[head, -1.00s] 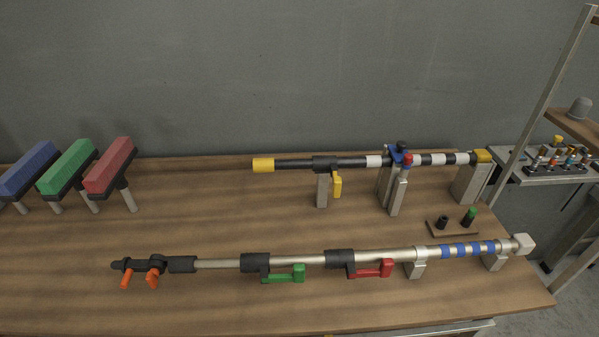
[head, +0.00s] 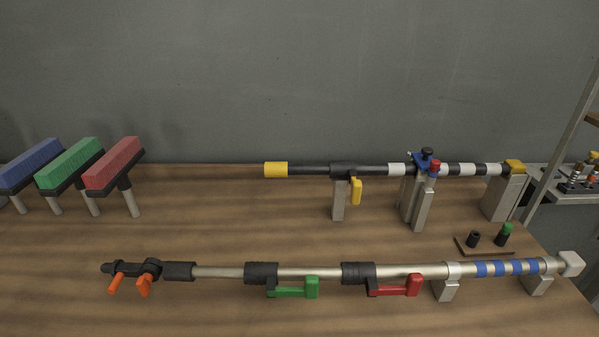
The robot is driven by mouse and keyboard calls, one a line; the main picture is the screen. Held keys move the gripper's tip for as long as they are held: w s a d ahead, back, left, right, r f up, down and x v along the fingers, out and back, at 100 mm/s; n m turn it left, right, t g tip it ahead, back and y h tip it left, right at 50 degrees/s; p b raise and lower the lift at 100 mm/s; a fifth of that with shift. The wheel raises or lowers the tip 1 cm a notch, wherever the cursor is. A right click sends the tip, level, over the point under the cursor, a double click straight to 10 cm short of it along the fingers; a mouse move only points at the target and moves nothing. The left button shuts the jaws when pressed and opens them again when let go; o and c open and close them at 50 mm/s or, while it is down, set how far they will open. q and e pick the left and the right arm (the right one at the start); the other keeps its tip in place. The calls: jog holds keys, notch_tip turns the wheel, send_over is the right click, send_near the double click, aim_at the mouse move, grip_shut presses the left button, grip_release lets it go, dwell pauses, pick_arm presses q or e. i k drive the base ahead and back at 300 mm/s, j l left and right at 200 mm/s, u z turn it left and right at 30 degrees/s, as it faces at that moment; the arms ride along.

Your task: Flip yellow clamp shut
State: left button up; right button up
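The yellow clamp (head: 356,190) is a small lever on a black collar (head: 343,170) around the black pole (head: 308,170) at the back of the table. Its lever hangs down beside a grey support post, with a gap between the lever and the pole. The pole has a yellow end (head: 276,170) at left and white bands toward the right. Neither of my grippers is in view.
A silver pole (head: 220,271) lies in front with orange, green (head: 298,287) and red (head: 397,286) levers. Blue, green and red blocks (head: 112,162) stand on posts at left. A blue clamp (head: 423,163) sits on the back pole. A small tray (head: 484,250) holds two knobs.

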aim_at(357, 185)
jog(key=k+j, duration=0.15)
jog(key=j, duration=0.15)
jog(key=k+j, duration=0.1)
jog(key=j, duration=0.25)
jog(key=k+j, duration=0.15)
jog(key=j, duration=0.15)
jog(key=k+j, duration=0.1)
jog(key=j, duration=0.2)
